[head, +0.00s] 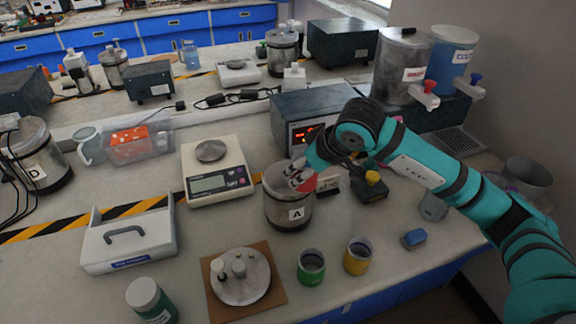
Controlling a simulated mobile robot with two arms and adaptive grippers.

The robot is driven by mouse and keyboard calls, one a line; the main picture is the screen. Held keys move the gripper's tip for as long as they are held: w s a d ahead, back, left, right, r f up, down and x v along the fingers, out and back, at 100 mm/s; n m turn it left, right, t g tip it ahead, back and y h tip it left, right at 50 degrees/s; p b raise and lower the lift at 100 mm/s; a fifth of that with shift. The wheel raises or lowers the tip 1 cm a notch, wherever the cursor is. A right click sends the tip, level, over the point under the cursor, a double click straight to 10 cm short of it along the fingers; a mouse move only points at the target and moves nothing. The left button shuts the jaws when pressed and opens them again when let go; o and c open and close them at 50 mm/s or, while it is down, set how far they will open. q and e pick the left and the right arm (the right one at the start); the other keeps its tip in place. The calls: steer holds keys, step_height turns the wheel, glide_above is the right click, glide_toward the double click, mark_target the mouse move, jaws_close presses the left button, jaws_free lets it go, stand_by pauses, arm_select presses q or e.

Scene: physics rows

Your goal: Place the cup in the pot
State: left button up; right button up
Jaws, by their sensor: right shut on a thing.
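The pot (288,209), a grey metal vessel labelled A, stands upright on the bench near the middle of the head view. My right gripper (300,176) reaches in from the right and is at the pot's mouth. It is shut on a small red cup (304,184), mostly hidden by the fingers and the rim. I cannot tell how deep the cup sits in the pot. A green cup (311,269) and a yellow cup (358,257) stand upright in front of the pot. My left gripper is not in view.
A scale (216,185) stands left of the pot, and a box with a red display (310,112) behind it. A round metal plate with weights (240,285) lies on a brown board in front. A blue block (414,238) lies at right near the bench edge.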

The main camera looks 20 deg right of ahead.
mark_target(295, 158)
steer(key=w, duration=0.1)
steer(key=w+a, duration=0.2)
steer(key=shift+w+p, duration=0.25)
steer(key=shift+p, duration=0.15)
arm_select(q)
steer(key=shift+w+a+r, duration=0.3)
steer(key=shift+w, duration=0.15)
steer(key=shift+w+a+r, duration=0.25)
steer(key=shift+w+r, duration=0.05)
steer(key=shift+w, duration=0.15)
arm_select(e)
steer(key=shift+w+a+f, duration=0.1)
steer(key=shift+w+f, duration=0.15)
steer(key=shift+f, duration=1.05)
steer(key=shift+w+a+f, duration=0.1)
steer(key=shift+w+f, duration=0.1)
steer(key=shift+f, duration=1.1)
steer(key=o, duration=1.1)
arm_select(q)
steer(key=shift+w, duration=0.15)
arm_select(e)
steer(key=shift+o, duration=0.2)
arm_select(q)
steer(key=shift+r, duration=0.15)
arm_select(e)
steer(key=shift+r, duration=0.1)
